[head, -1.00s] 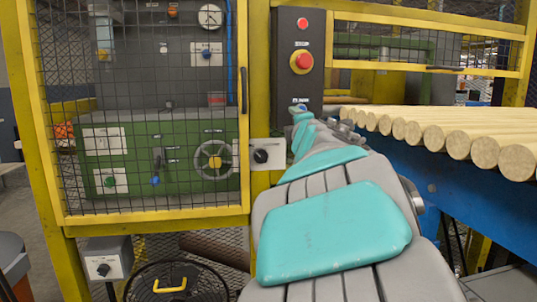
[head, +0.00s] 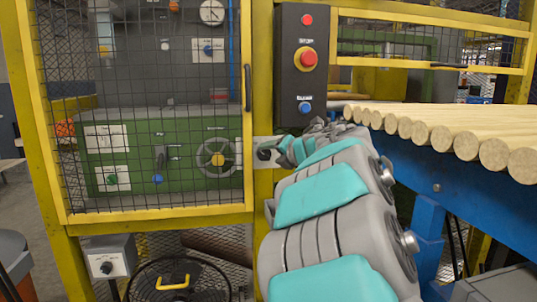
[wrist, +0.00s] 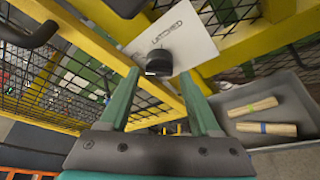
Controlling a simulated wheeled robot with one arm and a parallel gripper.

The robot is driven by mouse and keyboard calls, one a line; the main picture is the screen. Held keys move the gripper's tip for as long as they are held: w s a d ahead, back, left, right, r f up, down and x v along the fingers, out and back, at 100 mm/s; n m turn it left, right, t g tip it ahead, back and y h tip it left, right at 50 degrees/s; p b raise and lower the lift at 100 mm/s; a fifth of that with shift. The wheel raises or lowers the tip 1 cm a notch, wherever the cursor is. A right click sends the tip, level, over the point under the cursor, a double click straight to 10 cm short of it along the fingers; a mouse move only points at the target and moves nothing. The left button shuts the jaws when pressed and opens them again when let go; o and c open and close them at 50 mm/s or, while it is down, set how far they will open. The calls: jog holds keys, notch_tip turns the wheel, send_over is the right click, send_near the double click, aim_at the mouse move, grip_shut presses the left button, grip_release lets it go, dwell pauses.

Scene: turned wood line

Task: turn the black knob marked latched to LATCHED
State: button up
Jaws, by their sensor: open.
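The black knob (wrist: 159,62) sits on a white plate (wrist: 180,38) printed LATCHED, fixed to the yellow frame; both show in the wrist view. The knob appears between and just beyond the fingertips. I cannot tell whether they touch it. In the head view my gripper (head: 284,150) is at the knob's right, mostly hidden behind my wrist.
A yellow-framed mesh door (head: 150,214) with a black handle (head: 248,88) stands left of the knob. A control box (head: 304,66) with red and blue buttons is above. Wooden rods (head: 450,128) lie at right. A grey bin (wrist: 270,110) holds two wood pieces.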

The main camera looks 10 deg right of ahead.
aim_at(266, 154)
jog(key=shift+x, duration=1.7)
grip_shut()
